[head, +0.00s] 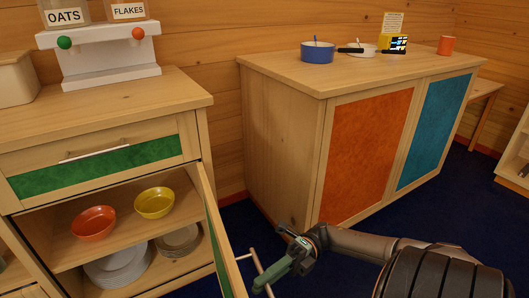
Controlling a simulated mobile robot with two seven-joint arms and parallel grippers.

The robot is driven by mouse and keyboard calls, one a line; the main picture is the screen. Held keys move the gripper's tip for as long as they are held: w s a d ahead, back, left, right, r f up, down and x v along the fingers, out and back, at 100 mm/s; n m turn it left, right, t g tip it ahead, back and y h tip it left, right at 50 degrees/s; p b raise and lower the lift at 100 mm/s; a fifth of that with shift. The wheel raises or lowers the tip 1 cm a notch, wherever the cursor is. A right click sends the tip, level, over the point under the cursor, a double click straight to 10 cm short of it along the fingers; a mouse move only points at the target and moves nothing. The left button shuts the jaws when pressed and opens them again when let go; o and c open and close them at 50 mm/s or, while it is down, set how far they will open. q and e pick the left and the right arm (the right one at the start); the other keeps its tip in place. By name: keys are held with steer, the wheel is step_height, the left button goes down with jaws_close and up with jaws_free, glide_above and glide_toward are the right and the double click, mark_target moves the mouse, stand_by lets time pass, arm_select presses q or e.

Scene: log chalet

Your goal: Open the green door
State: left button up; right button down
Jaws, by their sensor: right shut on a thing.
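The green door (217,258) of the left cabinet stands open, swung out towards me, with its edge facing me and its green panel on the right side. Its metal bar handle (254,261) sticks out to the right. My right gripper (263,284) comes in from the right and is shut on the handle. Behind the door the cabinet's inside shows. An orange bowl (94,223) and a yellow bowl (154,203) sit on its shelf, with stacked plates (118,266) below. My left gripper is out of view.
A drawer with a green front (100,166) is shut above the opening. A dispenser stand (98,50) is on the cabinet top. A second cabinet with an orange door (366,153) and a blue door (435,128) stands right. Blue floor lies between.

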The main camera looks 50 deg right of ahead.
steer(key=shift+w+d+r, duration=0.1)
steer(key=shift+w, duration=0.1)
steer(key=c, duration=0.9)
jaws_free()
steer(key=shift+s, duration=0.1)
steer(key=b+v, duration=0.4)
steer(key=v, duration=0.8)
steer(key=shift+d, duration=0.2)
